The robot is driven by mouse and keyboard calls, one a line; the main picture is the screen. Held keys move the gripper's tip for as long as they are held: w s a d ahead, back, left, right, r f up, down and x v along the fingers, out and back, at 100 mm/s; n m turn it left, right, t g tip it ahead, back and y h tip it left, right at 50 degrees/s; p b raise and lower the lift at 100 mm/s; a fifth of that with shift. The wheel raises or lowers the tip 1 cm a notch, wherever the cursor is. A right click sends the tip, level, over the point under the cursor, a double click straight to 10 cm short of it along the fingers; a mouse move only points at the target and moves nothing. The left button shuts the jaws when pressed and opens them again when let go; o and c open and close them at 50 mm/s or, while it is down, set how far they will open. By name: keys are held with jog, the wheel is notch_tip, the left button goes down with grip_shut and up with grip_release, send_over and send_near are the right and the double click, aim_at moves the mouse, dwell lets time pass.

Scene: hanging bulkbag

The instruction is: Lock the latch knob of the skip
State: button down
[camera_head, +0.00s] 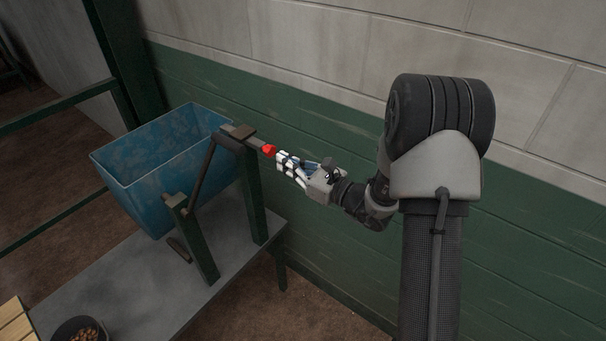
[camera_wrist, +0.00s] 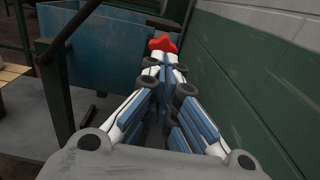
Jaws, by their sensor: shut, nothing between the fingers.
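The skip (camera_head: 165,165) is a blue open-topped bin hung in a dark green frame, left of centre in the head view; its side also shows in the wrist view (camera_wrist: 100,38). The red latch knob (camera_head: 268,150) sticks out from the end of a dark latch at the top of the frame post. In the wrist view the knob (camera_wrist: 162,45) is just beyond my fingertips. My gripper (camera_head: 281,156) is shut and empty, with its fingertips close to the knob. I cannot tell whether they touch it.
A green and grey block wall (camera_head: 340,165) runs close behind my arm and gripper. A grey platform (camera_head: 130,285) lies under the skip. A dark bowl of small brown pieces (camera_head: 80,330) and wooden slats (camera_head: 14,325) are at the lower left. Green posts and rails stand at the left.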

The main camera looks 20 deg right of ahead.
aim_at(268, 154)
jog(key=shift+w+a, duration=0.4)
jog(key=shift+w, duration=0.2)
jog(key=x, duration=0.5)
jog(key=shift+w+a+b, duration=0.1)
jog(key=shift+b, duration=0.3)
